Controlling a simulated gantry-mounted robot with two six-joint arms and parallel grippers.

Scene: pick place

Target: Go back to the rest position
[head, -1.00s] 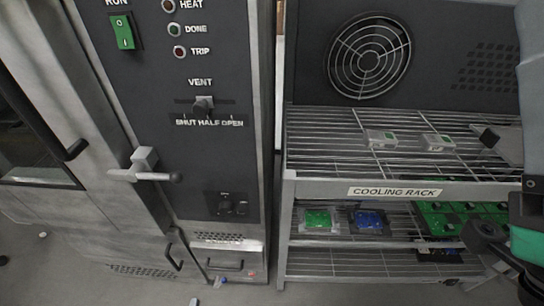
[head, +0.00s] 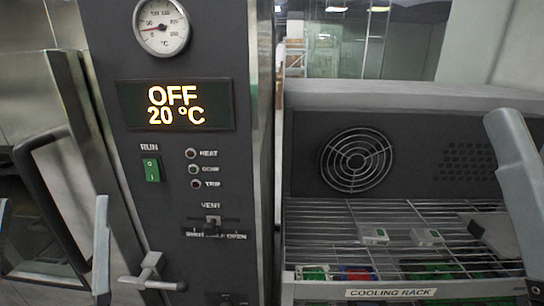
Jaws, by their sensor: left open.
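My left gripper (head: 52,205) is at the lower left edge. Two pale grey fingers stand upright there, wide apart, with nothing seen between them. They are in front of the oven door area, and the rest of the gripper is cut off below. A grey part of my right arm stands at the right edge, in front of the cooling rack (head: 390,292).
The oven's control panel (head: 175,70) reads OFF and 20 °C. A door handle (head: 150,275) juts out at the lower left. Small pale items (head: 374,236) lie on the rack's upper wire shelf, below a round fan grille (head: 357,158).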

